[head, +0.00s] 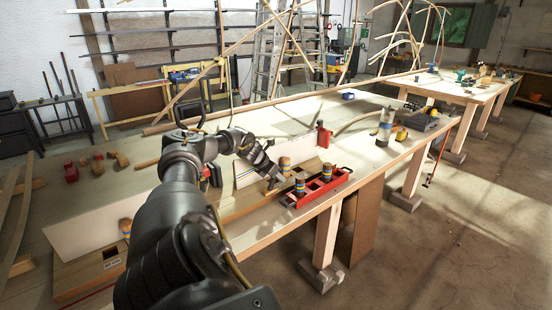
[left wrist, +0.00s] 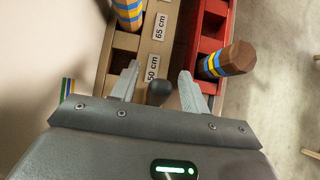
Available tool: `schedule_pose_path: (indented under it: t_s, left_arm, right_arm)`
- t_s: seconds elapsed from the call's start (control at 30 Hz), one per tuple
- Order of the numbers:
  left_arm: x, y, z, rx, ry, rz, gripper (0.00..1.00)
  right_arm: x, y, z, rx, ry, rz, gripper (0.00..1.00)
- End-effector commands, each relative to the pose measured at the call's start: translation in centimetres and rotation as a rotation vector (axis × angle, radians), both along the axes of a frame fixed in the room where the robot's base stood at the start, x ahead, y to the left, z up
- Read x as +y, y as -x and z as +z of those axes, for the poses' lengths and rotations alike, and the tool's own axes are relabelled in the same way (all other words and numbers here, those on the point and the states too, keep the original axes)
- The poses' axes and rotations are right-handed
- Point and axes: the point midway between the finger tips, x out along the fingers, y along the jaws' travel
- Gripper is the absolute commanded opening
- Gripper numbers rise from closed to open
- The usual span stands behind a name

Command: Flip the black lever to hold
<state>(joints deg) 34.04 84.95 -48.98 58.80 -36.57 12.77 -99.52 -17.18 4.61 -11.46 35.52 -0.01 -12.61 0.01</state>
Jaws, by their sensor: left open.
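In the head view my left gripper (head: 272,175) is low over the wooden rail (head: 243,203) on the near bench. There the knob cannot be made out behind the gripper. No "hold" mark is readable. The rail carries labels reading 50 cm (left wrist: 152,68) and 65 cm (left wrist: 161,27). My right gripper is not in view.
A red tray (head: 311,189) with striped pegs (head: 326,172) lies right beside the rail. Another striped peg (left wrist: 128,10) stands on the rail's left side. A white board (head: 83,233) stands along the rail. The bench's edge and open floor lie to the right.

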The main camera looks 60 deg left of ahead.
Motion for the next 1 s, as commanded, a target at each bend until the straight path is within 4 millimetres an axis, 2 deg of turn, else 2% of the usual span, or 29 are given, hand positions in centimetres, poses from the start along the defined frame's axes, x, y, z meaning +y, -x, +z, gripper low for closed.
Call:
schedule_pose_path:
  t_s: [0.27,0.77,1.0]
  left_arm:
    - [0.0,0.8,0.7,0.001,-0.003,0.000,0.45]
    - [-1.1,5.7,7.0,0.000,-0.003,0.000,0.45]
    - [-1.4,6.7,8.3,0.001,0.001,0.001,0.45]
  right_arm:
    - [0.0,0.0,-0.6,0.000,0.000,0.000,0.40]
    - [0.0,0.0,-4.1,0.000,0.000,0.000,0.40]
    - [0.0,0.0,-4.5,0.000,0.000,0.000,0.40]
